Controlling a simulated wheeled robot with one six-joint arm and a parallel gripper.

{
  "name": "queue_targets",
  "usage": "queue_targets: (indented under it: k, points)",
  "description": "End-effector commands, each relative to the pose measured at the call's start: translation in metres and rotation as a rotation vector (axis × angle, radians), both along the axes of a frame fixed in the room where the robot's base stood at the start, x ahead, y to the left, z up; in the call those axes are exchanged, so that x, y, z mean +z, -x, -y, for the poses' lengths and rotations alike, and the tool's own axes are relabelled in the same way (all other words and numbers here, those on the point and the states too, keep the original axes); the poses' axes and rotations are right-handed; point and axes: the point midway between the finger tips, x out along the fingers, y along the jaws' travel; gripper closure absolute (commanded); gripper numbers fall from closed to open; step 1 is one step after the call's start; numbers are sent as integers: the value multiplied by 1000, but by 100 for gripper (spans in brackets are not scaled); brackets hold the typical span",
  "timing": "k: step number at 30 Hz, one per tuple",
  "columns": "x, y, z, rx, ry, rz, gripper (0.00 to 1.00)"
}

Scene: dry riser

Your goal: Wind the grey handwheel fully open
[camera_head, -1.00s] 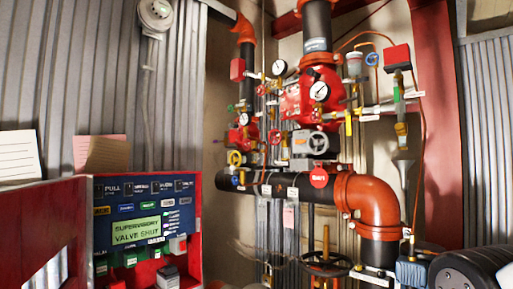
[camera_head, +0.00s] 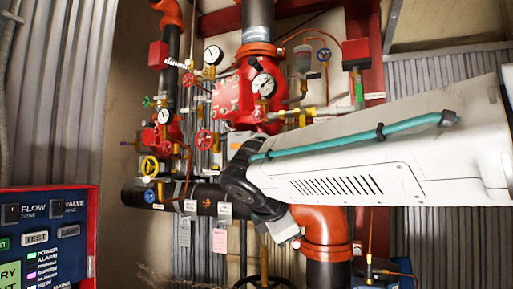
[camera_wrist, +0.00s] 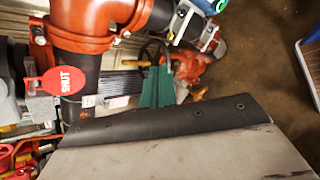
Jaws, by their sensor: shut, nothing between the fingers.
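The grey handwheel, seen earlier on its grey gear housing, is hidden behind my arm in the head view. Only the housing's edge (camera_head: 238,140) shows there, left of the arm. In the wrist view the red SHUT tag (camera_wrist: 62,80) hangs on the black pipe (camera_wrist: 85,75). A grey part (camera_wrist: 40,105), perhaps the housing, lies to its left; I cannot make out the wheel's rim. My gripper's teal fingers (camera_wrist: 157,85) appear close together, shut and empty, apart from the tag. In the head view my gripper is not clear behind the dark wrist joint.
An orange elbow (camera_head: 323,232) bends down below my arm. The alarm panel (camera_head: 45,240) stands at lower left. A dark handwheel (camera_head: 263,282) is below.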

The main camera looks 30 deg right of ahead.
Motion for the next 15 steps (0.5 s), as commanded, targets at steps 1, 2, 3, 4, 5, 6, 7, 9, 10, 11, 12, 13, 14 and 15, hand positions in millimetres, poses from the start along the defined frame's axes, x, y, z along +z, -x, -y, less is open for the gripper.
queue_targets:
  k: [1,2,3,4,5,6,7,9,10,11,12,13,14,15]
  points:
    - [32,-26,6,90,153,-47,100]
    - [51,-38,9,137,246,-79,100]
    - [75,-54,12,192,366,-123,100]
    - [92,-65,13,226,451,-156,100]
    - [108,-74,14,255,531,-189,100]
    - [127,-86,14,285,628,-230,100]
    - [140,-93,14,303,693,-261,100]
    - [165,-107,12,331,820,-322,100]
    - [173,-111,11,337,863,-344,100]
    - [181,-114,11,343,899,-362,100]
    - [188,-118,10,349,937,-383,100]
    - [192,-121,10,350,957,-394,100]
    - [196,-123,10,352,973,-403,100]
    - [199,-126,10,353,985,-410,100]
